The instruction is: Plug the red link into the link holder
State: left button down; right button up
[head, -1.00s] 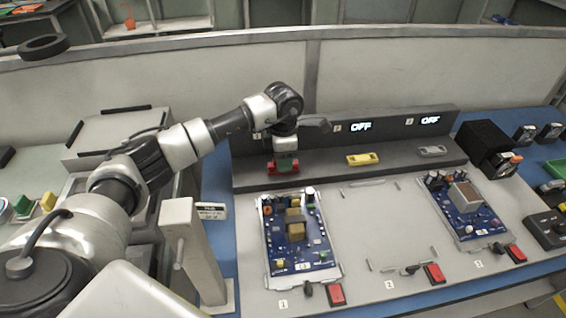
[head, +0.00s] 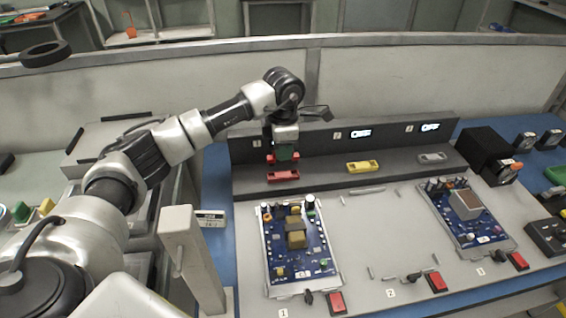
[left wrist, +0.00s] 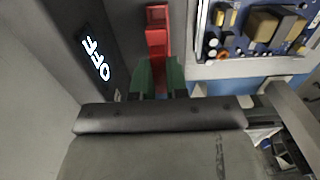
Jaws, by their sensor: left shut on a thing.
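My left gripper (head: 284,154) has green fingertips and points down over the grey ledge at the back of the bench. It is shut on the red link (head: 297,157), whose ends stick out on both sides of the fingers. Just below, the red link holder (head: 284,176) sits on the ledge. A small gap shows between link and holder. In the left wrist view, red parts (left wrist: 157,42) show beyond the green fingers (left wrist: 160,78); I cannot tell link from holder there. My right gripper is in neither view.
A yellow holder (head: 364,167) and a grey one (head: 432,158) stand farther right on the ledge. Blue circuit boards (head: 296,240) lie in front, with red switches (head: 336,302) at the front edge. A grey post (head: 190,260) stands left of the near board.

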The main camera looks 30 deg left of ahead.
pick_arm(q)
notch_tip(320, 180, up, 5)
jog(key=shift+r, duration=0.1)
jog(key=shift+r+p, duration=1.2)
jog(key=shift+r, duration=0.5)
jog(key=shift+f, duration=0.1)
